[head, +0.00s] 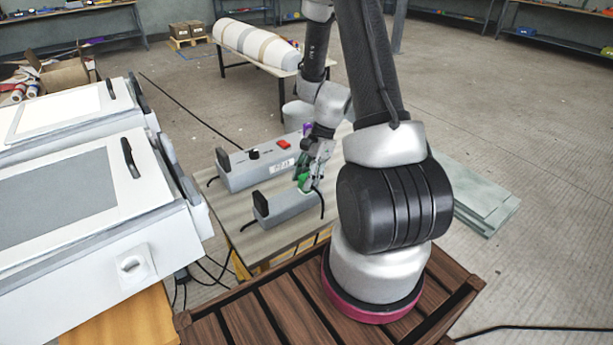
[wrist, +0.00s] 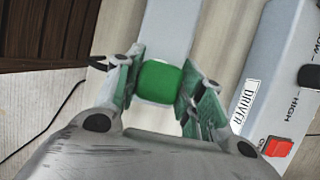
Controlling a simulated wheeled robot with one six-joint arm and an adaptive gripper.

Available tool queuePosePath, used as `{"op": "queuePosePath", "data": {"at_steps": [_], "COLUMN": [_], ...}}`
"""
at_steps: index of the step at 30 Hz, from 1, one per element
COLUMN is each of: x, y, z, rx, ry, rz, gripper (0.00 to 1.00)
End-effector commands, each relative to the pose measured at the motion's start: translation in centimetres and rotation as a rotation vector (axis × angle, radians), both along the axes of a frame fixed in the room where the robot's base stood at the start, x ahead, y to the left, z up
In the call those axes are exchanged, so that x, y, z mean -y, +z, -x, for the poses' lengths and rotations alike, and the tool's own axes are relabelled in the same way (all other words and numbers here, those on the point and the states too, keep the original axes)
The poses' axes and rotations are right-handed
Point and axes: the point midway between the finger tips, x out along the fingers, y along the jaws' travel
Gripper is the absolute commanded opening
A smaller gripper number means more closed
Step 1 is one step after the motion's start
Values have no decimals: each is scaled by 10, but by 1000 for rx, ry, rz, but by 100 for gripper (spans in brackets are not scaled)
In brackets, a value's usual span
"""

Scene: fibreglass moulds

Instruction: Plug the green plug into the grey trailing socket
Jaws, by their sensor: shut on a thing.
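The green plug (wrist: 160,83) is held between the two fingers of my gripper (wrist: 162,72) in the wrist view. In the head view, my gripper (head: 309,172) and the green plug (head: 303,184) are over the right end of the grey trailing socket (head: 284,207). The socket is a long grey block on the bench, with a black piece at its left end. In the wrist view, the socket (wrist: 170,28) runs away from just beyond the plug. The plug hides the near part, so I cannot tell whether they touch.
A grey driver box (head: 255,163) with a red switch (head: 284,144) lies behind the socket on the wooden bench top (head: 262,240). A black cable hangs near the socket's right end. White moulds (head: 70,200) stand at the left. Green-grey sheets (head: 478,195) lie on the floor at right.

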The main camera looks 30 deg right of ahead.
Motion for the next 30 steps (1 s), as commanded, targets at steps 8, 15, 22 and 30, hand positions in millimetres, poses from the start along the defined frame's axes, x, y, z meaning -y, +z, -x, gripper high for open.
{"op": "queuePosePath", "data": {"at_steps": [8, 15, 22, 30], "x": [0, 1, 14, 36], "y": [0, 2, 33, 85], "z": [0, 0, -2, -2], "rx": [0, 1, 5, 4], "ry": [0, 0, 0, -2], "rz": [0, 1, 2, 2], "gripper": [64, 64, 64, 64]}}
